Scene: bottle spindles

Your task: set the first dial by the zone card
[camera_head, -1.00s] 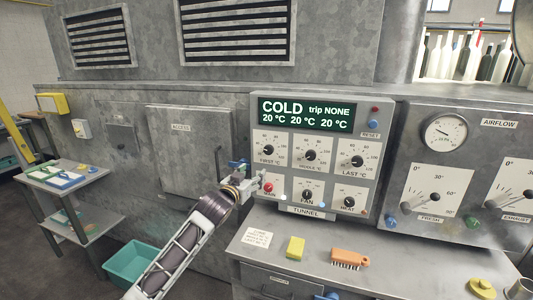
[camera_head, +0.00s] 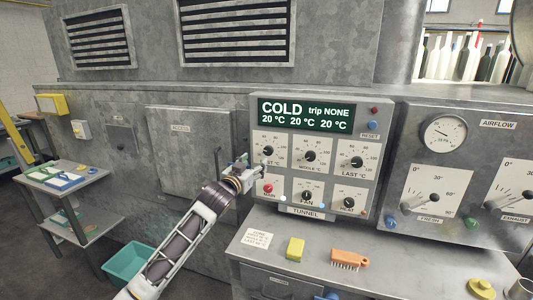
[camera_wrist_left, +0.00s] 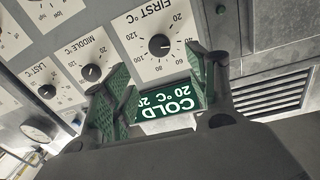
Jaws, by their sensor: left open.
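The first dial (camera_head: 270,151) is a black knob on a white plate at the control panel's upper left. In the left wrist view the first dial (camera_wrist_left: 159,45) appears upside down, between the fingertips and apart from them. My left gripper (camera_head: 250,168) is open and empty in front of the panel, covering part of the first dial's label. Its green-padded fingers also show in the left wrist view (camera_wrist_left: 158,62). The zone card (camera_head: 257,239) lies on the bench; its print is too small to read. The display (camera_head: 306,114) reads COLD, trip NONE, 20 °C three times.
The middle dial (camera_head: 310,155) and last dial (camera_head: 357,161) sit to the right. The red main button (camera_head: 268,188) and fan dial (camera_head: 306,195) are below. A yellow block (camera_head: 295,248) and an orange brush (camera_head: 349,258) lie on the bench.

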